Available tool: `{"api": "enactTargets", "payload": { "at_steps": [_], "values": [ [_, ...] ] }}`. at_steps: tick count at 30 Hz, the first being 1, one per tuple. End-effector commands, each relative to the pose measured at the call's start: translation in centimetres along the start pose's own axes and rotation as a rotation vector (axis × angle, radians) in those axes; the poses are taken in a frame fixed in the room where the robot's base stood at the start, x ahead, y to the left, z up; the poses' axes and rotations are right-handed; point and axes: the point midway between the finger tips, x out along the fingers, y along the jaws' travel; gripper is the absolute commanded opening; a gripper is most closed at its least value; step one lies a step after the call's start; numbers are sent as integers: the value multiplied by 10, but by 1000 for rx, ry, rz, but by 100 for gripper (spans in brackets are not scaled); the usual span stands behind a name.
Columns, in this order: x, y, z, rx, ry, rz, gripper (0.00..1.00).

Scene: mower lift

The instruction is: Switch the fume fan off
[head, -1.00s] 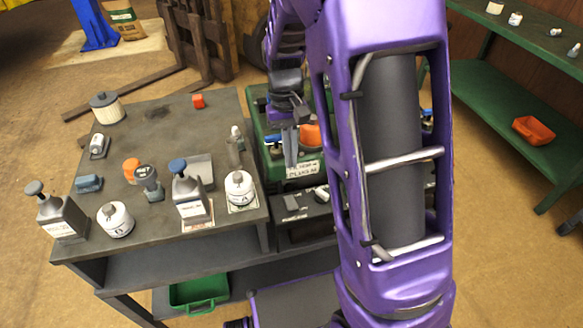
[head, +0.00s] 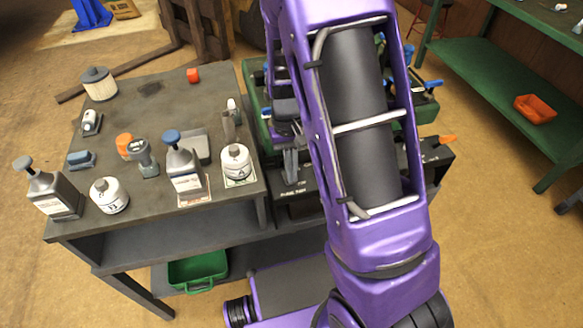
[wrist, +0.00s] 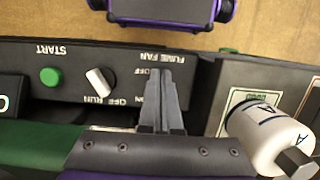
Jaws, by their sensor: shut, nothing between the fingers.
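The dark control panel (wrist: 70,65) appears upside down in the wrist view, with FUME FAN, OFF and ON labels at its right part. My gripper (wrist: 166,74) is shut and empty, its fingertips over the fume fan spot between the OFF and ON labels. The fingers hide the fan switch, so its position and any contact cannot be told. In the head view my gripper (head: 290,180) is low at the front panel (head: 308,188), which my arm partly covers.
A white OFF/RUN knob (wrist: 100,80) and a green START button (wrist: 49,76) sit on the same panel. A white canister marked A (wrist: 268,138) stands close by on the grey bench (head: 130,215), with several bottles. An orange lever (head: 446,139) is at the panel's right end.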

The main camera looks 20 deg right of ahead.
Motion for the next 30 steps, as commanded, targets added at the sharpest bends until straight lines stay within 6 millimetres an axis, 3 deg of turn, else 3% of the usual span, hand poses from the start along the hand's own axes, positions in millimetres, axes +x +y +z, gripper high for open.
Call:
{"api": "enactTargets", "payload": {
  "at_steps": [7,30],
  "values": [
    [12,0,4,-1,-2,-1,0],
    [1,0,-11,0,-1,0,0]
  ]
}}
